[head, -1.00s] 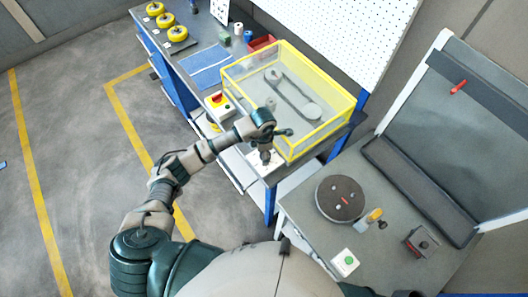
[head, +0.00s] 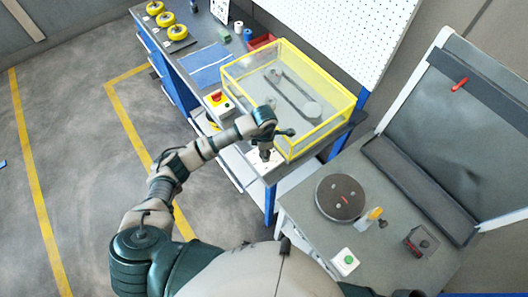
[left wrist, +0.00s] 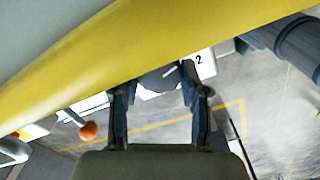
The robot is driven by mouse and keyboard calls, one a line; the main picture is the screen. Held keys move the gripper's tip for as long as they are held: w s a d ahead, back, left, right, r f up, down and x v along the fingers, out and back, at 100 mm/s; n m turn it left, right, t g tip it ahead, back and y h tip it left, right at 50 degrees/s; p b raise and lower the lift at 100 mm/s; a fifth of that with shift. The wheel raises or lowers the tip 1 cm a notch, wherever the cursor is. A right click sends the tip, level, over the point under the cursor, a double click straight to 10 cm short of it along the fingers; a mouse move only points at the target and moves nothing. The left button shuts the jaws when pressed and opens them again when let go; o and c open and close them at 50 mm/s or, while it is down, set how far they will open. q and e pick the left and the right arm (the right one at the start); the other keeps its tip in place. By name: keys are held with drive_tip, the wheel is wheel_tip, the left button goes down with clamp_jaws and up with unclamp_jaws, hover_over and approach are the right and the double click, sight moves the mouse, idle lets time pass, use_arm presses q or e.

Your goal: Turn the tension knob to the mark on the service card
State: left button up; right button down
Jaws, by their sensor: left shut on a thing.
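My left gripper (head: 267,155) is at the front corner of the yellow-framed guard box, pointing down at a white panel (head: 273,161). In the left wrist view its two fingers (left wrist: 160,88) are closed on the sides of a dark knob (left wrist: 160,79) with a white pointer line. A printed "2" shows on the white plate (left wrist: 202,60) just right of the knob. The rest of the scale is hidden by the fingers and the yellow bar. I cannot make out a mark on a service card. My right gripper is not in view.
The yellow guard frame (head: 318,137) stands close beside the gripper and crosses the left wrist view (left wrist: 90,50). An orange ball handle (left wrist: 88,130) is nearby. A red stop button (head: 217,97) is on the bench. A side table holds a dark disc (head: 341,187).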

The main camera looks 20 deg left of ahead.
use_arm(q)
drive_tip(key=m+b, duration=0.7)
drive_tip(key=b, duration=0.2)
drive_tip(key=shift+w+m, duration=0.2)
drive_tip(key=shift+m, duration=0.2)
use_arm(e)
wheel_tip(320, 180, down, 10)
use_arm(q)
drive_tip(key=shift+m+b, duration=1)
drive_tip(key=shift+b, duration=0.15)
drive_tip(key=shift+r, duration=0.15)
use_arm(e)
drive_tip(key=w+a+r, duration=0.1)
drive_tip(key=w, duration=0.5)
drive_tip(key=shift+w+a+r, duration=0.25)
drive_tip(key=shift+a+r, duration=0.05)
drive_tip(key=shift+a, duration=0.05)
use_arm(q)
drive_tip(key=o, duration=1.1)
drive_tip(key=shift+d, duration=0.1)
drive_tip(key=shift+o, duration=0.2)
wheel_tip(320, 180, up, 12)
